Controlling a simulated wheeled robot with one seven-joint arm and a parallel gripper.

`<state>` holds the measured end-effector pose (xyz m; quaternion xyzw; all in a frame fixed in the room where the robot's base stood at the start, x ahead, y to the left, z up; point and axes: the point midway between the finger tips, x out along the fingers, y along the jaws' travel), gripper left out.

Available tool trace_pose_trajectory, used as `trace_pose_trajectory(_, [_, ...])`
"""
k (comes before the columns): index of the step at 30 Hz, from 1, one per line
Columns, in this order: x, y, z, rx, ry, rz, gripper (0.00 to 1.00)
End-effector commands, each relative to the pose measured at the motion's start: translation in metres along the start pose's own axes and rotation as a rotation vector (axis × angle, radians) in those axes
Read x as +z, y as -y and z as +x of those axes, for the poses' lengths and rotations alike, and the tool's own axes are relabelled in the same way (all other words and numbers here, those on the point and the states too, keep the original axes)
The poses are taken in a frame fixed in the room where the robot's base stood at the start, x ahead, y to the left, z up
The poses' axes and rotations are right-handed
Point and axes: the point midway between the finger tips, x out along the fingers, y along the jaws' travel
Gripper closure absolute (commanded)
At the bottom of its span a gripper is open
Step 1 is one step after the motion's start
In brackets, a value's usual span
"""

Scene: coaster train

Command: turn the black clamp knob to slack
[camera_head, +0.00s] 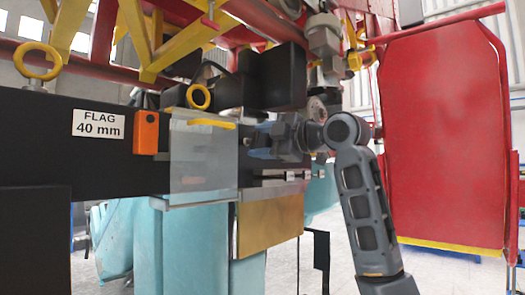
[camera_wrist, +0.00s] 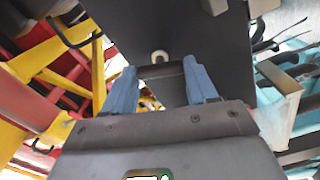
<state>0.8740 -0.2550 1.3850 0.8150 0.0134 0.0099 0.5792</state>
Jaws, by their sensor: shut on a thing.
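My gripper (camera_head: 258,142) reaches left from my arm to the dark beam, just right of a clear panel. In the wrist view its two blue fingers (camera_wrist: 161,82) stand apart with a dark piece between their tips, which I take as the black clamp knob (camera_wrist: 161,70). The gripper is shut on it. A small pale round part (camera_wrist: 160,56) shows just beyond the knob. In the head view the knob is hidden by the gripper and cannot be made out. How far the knob is turned cannot be told.
The clear panel (camera_head: 203,165) with a yellow handle stands close left of my gripper. An orange box (camera_head: 146,132) and a "FLAG 40 mm" label (camera_head: 98,123) are on the dark beam. A tan plate (camera_head: 268,224) hangs below. A red panel (camera_head: 440,140) stands right of my arm.

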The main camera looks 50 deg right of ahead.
Motion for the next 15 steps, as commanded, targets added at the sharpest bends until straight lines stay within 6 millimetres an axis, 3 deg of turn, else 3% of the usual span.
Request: trace_pose_trajectory(15, [-0.0003,0.0027,0.0001,-0.003,-0.002,-0.309,0.73])
